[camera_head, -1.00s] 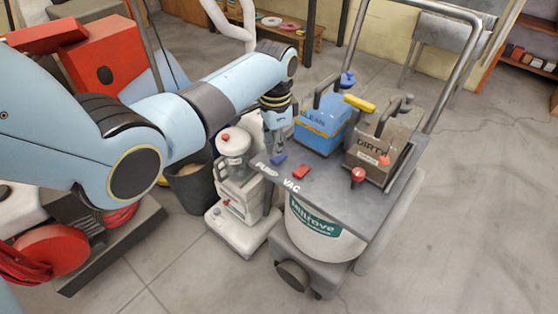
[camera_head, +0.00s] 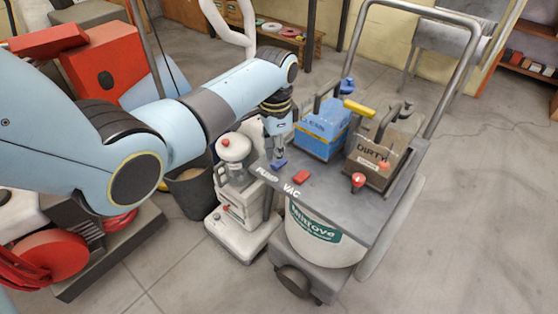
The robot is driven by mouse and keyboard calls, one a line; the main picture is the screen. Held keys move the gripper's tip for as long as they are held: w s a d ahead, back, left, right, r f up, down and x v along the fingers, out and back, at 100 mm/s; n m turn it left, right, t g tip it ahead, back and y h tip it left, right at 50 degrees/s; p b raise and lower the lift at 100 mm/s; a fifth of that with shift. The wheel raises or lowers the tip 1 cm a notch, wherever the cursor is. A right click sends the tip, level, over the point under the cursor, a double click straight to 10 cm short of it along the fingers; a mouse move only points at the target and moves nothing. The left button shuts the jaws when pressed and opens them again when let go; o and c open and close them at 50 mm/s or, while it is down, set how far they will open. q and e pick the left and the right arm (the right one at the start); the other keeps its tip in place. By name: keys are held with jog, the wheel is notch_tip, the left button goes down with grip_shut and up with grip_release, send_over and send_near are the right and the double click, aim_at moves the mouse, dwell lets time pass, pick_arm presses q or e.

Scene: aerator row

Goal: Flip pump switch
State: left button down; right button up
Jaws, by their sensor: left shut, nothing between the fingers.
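The blue pump switch (camera_head: 279,163) sits on the grey deck of the cart (camera_head: 318,190), just behind the printed word PUMP. A red switch (camera_head: 301,177) is to its right, by the word VAC. My left gripper (camera_head: 276,150) points down just behind the blue switch, its fingers shut and empty. The fingertips are very close to the switch; I cannot tell whether they touch it. My right gripper is not in view.
A blue CLEAN tank (camera_head: 322,133) and a brown DIRTY tank (camera_head: 375,160) stand on the cart deck. A red knob (camera_head: 358,181) is at the right. A white machine (camera_head: 238,205) stands left of the cart. The floor in front is clear.

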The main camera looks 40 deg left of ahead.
aim_at(276, 164)
pick_arm(q)
jog(key=shift+f, duration=0.3)
dwell(0.5)
jog(key=shift+s+f+b, duration=0.1)
jog(key=shift+f+b, duration=0.6)
jog(key=shift+f, duration=0.2)
dwell(0.5)
jog(key=shift+r+p, duration=0.85)
jog(key=shift+p, duration=0.1)
notch_tip(276, 164, up, 5)
jog(key=p, duration=0.6)
jog(key=shift+r, duration=0.2)
jog(key=shift+f, duration=0.15)
